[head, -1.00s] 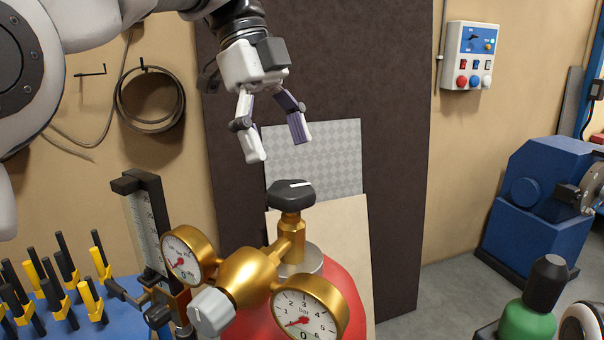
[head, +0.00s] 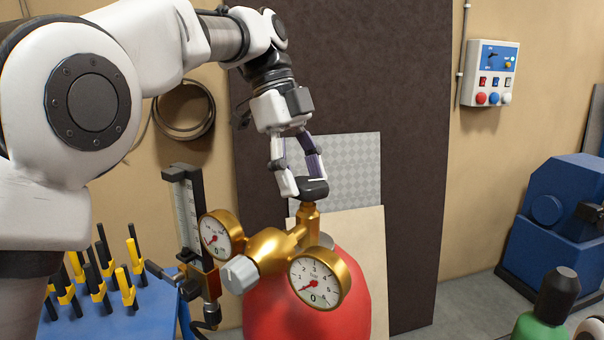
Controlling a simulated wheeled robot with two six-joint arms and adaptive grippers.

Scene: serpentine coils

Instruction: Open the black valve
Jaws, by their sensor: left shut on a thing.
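The black valve (head: 314,191) is a dark round knob on top of the brass regulator (head: 268,247). The regulator sits on a red cylinder (head: 290,312) and has two white-faced gauges and a grey knob (head: 240,274). The needles of the left gauge (head: 215,236) and the right gauge (head: 314,282) both point low. My left gripper (head: 304,184) comes down from above and is shut on the black valve, a finger on either side. The fingers hide part of the knob, so its white mark shows only partly.
A blue table (head: 135,315) with several yellow-and-black tools stands at the lower left, beside a vertical gauge (head: 186,215). A green bottle (head: 540,328) is at the lower right. A blue machine (head: 545,225) stands further back right. Panels lean behind the cylinder.

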